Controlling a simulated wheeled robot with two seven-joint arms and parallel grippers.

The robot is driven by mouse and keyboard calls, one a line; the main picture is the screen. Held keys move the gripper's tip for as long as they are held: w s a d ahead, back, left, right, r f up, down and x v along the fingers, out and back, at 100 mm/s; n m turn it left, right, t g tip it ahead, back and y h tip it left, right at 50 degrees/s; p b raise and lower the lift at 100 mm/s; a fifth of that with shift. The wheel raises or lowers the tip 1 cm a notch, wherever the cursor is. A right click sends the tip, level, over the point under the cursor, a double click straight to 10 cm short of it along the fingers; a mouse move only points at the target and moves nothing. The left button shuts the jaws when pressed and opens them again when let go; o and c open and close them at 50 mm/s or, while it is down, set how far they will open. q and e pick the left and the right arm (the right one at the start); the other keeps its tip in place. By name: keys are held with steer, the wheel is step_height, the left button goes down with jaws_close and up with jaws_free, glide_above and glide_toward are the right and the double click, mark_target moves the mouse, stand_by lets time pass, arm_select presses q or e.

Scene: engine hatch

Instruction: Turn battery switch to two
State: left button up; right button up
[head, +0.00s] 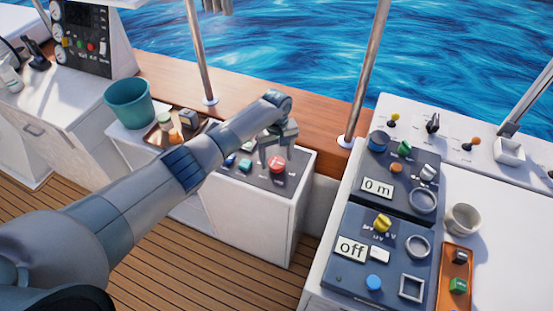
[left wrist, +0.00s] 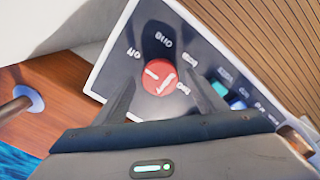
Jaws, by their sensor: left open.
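The battery switch is a round red knob (head: 277,164) on the dark sloped panel (head: 246,178) of a white console. In the left wrist view the knob (left wrist: 159,77) has a white pointer mark towards the left, on the side of the "off" label. Other printed labels, including "one" and "two", stand around it. My left gripper (head: 277,158) is open over the panel. In the left wrist view the fingers of my left gripper (left wrist: 161,82) are apart on either side of the knob; whether they touch it cannot be told. My right gripper is not in view.
Blue and green buttons (head: 245,164) sit beside the knob. A green bucket (head: 129,103) and a tray of small items (head: 153,136) stand to the left. A control console (head: 345,277) with "0 m" and "off" displays stands right. A metal post (head: 365,75) rises behind.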

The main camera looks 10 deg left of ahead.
arm_select(q)
steer(key=shift+f, duration=0.85)
steer(key=c, duration=1)
steer(key=shift+c, duration=0.2)
